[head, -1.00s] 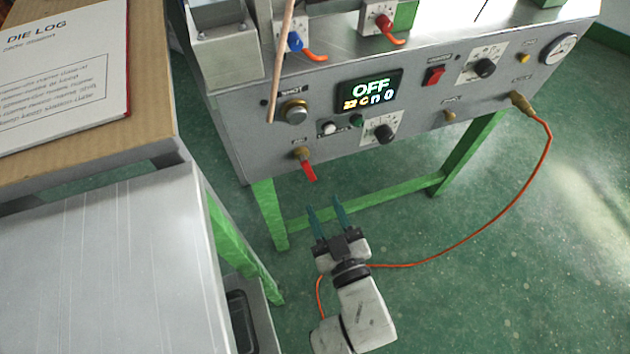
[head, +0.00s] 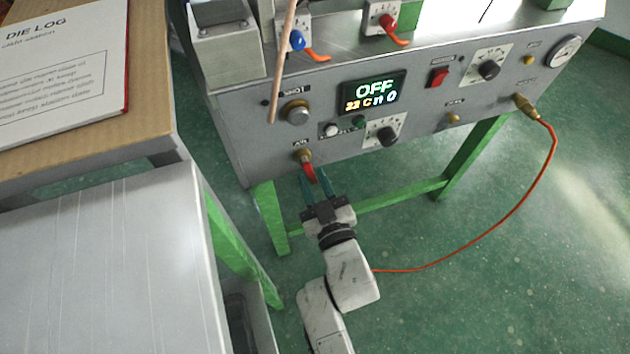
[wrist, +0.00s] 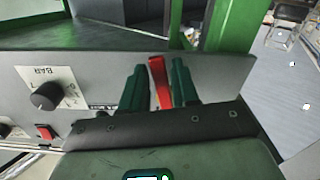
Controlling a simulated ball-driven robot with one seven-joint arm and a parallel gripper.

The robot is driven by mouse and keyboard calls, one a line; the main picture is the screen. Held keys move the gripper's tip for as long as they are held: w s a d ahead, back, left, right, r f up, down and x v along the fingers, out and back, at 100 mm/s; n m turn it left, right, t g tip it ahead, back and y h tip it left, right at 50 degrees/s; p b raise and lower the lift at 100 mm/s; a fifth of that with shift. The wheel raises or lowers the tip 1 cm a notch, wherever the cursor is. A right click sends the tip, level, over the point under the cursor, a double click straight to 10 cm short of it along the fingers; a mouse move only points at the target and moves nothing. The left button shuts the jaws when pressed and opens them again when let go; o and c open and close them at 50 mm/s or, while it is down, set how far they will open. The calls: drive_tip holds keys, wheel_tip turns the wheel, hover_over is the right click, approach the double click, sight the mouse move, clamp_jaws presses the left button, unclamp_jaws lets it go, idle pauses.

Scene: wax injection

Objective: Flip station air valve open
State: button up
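The station air valve is a brass fitting (head: 304,156) with a red lever (head: 309,172), low on the left of the machine's front panel. The lever hangs down and slants slightly right in the head view. My gripper (head: 314,177) is at the valve with its two green fingers spread, one on each side of the lever. In the wrist view the red lever (wrist: 160,82) stands between the fingers.
The panel (head: 233,137) carries a display reading OFF (head: 374,91), knobs and a red switch (head: 438,77). An orange hose (head: 500,236) runs from a brass fitting at right to the floor. A green table leg (head: 270,215) stands close left of my gripper.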

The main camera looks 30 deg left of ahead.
clamp_jaws()
idle(0.5)
drive_tip(key=n+p, duration=0.1)
drive_tip(key=d+n+p, duration=0.1)
drive_tip(key=p, duration=0.1)
drive_tip(key=shift+w+r, duration=0.4)
drive_tip(key=n, duration=0.1)
drive_tip(key=n+p, duration=0.1)
drive_tip(key=n, duration=0.1)
drive_tip(key=w+d+r+n+p, duration=0.1)
drive_tip(key=shift+w+n, duration=0.1)
drive_tip(key=shift+n, duration=0.2)
drive_tip(key=n, duration=0.1)
drive_tip(key=r+n, duration=0.1)
drive_tip(key=n, duration=0.1)
drive_tip(key=w+r+n+p, duration=0.1)
drive_tip(key=n, duration=0.1)
drive_tip(key=shift+d, duration=0.4)
drive_tip(key=shift+r+n, duration=0.35)
drive_tip(key=shift+n, duration=0.6)
drive_tip(key=shift+r+n, duration=0.3)
drive_tip(key=shift+n, duration=0.65)
